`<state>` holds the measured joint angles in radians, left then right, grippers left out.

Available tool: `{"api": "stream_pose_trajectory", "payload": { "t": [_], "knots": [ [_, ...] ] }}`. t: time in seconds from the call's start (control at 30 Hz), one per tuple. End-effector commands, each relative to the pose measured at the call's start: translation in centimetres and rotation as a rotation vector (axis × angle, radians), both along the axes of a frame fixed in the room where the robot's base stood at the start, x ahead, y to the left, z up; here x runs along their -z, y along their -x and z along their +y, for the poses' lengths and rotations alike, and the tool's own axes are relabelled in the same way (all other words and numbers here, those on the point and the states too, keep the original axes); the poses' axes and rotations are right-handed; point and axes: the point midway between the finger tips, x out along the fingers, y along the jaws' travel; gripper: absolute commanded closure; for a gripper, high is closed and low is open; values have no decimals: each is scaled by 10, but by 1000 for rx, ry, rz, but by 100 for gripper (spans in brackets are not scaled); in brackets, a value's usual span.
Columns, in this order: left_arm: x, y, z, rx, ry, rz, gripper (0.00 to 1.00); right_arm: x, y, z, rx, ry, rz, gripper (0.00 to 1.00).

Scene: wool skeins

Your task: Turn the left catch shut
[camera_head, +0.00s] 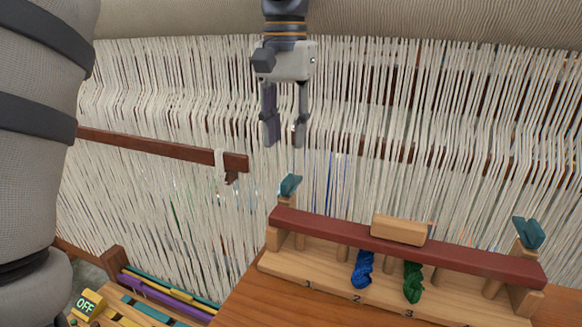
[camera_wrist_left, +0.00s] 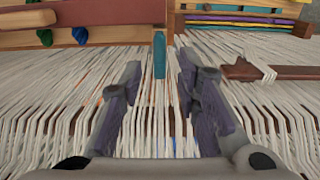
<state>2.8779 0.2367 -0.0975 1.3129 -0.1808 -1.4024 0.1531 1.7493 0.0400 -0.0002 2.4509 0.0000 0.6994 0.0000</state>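The left catch (camera_head: 290,185) is a teal block on top of the wooden post at the left end of the dark red bar (camera_head: 350,230). A matching teal catch (camera_head: 528,232) stands at the bar's right end. My left gripper (camera_head: 285,138) points down, above and a little left of the left catch, apart from it. Its fingers are open and empty. In the left wrist view the left catch (camera_wrist_left: 159,55) shows as a narrow upright teal strip, just beyond the gap between the fingertips (camera_wrist_left: 160,82). My right gripper is out of view.
The wooden rack (camera_head: 330,285) under the bar holds a blue skein (camera_head: 362,270) and a green skein (camera_head: 413,283). A wooden handle (camera_head: 398,229) sits on the bar. Pale loom threads (camera_head: 150,90) hang behind. A brown beam (camera_head: 160,147) ends left of the gripper.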

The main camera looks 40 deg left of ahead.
Motion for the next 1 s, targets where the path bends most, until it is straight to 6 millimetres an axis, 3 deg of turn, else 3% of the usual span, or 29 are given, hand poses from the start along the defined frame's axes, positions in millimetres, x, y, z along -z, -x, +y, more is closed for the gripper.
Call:
{"api": "stream_pose_trajectory", "payload": {
  "t": [0.2, 0.37, 0.67, 0.8, 1.0],
  "knots": [
    [54, 1, 0, 1, 2, 2, 70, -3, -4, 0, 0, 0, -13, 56],
    [76, 0, 0, -1, 2, -1, 70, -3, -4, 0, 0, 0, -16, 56],
    [82, 0, 0, 0, 1, -1, 70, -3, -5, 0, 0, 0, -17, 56],
    [82, 0, 0, 0, 1, -1, 97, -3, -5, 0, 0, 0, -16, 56],
    [82, 0, 0, 0, 1, -1, 100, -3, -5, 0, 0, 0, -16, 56]
  ]
}}
